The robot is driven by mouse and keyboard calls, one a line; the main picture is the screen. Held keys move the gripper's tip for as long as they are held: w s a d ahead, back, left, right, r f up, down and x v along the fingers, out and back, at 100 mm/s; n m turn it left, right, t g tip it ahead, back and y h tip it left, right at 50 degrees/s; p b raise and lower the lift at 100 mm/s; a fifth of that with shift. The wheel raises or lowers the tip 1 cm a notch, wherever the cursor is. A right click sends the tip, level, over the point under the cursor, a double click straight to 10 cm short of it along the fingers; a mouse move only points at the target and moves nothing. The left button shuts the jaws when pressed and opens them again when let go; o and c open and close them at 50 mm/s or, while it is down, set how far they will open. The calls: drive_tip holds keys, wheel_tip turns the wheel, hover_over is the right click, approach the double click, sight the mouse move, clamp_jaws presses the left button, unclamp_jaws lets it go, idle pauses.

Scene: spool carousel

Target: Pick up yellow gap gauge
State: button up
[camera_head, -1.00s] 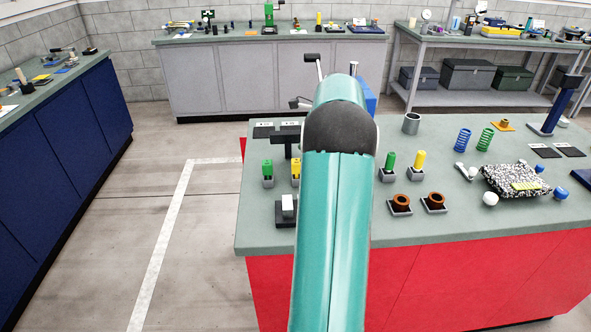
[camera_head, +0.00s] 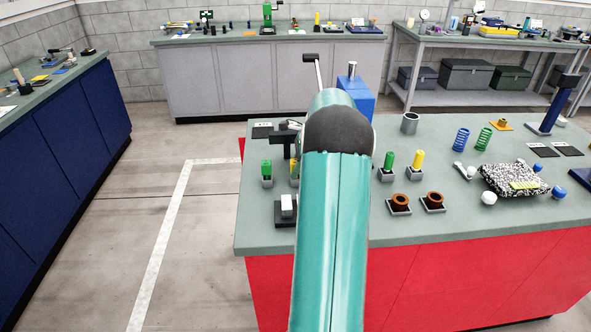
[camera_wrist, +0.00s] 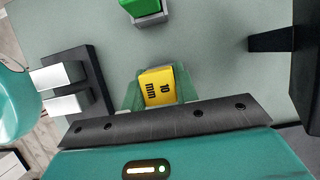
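The yellow gap gauge (camera_wrist: 158,87), marked "10 mm", lies between the two teal fingers of my gripper (camera_wrist: 160,92) in the wrist view. The fingers stand close on either side of it, spread about its width; I see no clear grip on it. Its base is hidden by my gripper. In the head view only a sliver of the yellow gauge (camera_head: 294,170) shows beside my arm, which covers the rest.
A green gauge (camera_head: 266,168) in a grey holder stands just left of the yellow one. A black stand (camera_wrist: 272,40) and a black block with pale pieces (camera_wrist: 62,88) flank my gripper. Green (camera_head: 389,160) and yellow (camera_head: 417,160) pegs stand to the right.

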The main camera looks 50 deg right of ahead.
sight(293, 162)
drive_tip(key=c, duration=0.3)
drive_tip(key=shift+r, duration=0.1)
drive_tip(key=shift+r, duration=0.5)
wheel_tip(293, 162, up, 2)
drive_tip(key=shift+a+r, duration=0.1)
drive_tip(key=shift+r, duration=0.1)
drive_tip(key=s+a+r, duration=0.2)
drive_tip(key=a+r, duration=0.1)
drive_tip(key=s+a+r, duration=0.3)
drive_tip(key=a, duration=0.1)
drive_tip(key=s+a+r, duration=0.3)
drive_tip(key=a, duration=0.1)
drive_tip(key=shift+s+r, duration=0.1)
drive_tip(key=shift+s, duration=0.1)
